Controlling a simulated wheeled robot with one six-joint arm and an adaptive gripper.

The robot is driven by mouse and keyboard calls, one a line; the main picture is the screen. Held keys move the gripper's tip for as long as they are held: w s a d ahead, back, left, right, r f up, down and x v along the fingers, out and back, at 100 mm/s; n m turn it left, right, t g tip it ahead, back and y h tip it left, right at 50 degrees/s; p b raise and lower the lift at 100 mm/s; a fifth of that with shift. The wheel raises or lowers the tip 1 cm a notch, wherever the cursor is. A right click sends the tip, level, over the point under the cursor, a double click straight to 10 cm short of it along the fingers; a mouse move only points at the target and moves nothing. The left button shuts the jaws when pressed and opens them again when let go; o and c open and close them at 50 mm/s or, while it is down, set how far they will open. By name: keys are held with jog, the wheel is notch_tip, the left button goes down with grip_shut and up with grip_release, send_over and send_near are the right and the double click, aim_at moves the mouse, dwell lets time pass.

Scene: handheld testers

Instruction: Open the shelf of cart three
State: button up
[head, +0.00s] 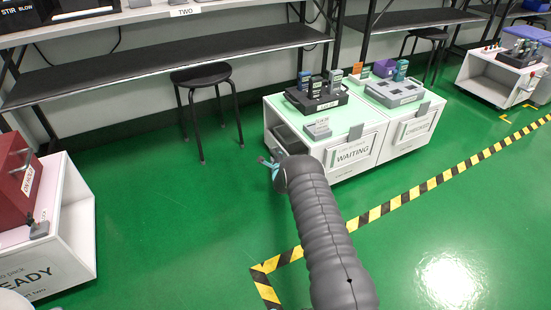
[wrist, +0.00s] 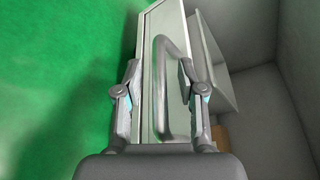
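A white cart with a pale green top and a WAITING sign (head: 352,151) stands right of centre in the head view; I cannot read a cart number on it. My gripper (head: 268,165) is at its open left side, partly hidden by my arm. In the wrist view a grey bar handle (wrist: 162,80) stands on a pale shelf front (wrist: 150,50). My gripper (wrist: 160,68) is open there, with one finger on each side of the handle. I see a gap between the left finger and the handle; contact on the right is unclear.
A CHECKED cart (head: 415,128) adjoins on the right. A READY cart (head: 70,245) stands at lower left. A black stool (head: 203,75) stands behind, under a bench. Black-and-yellow floor tape (head: 400,200) runs in front. Green floor left of my gripper is clear.

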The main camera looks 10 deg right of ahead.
jog(key=shift+w, duration=0.15)
grip_shut()
jog(key=shift+a, duration=0.1)
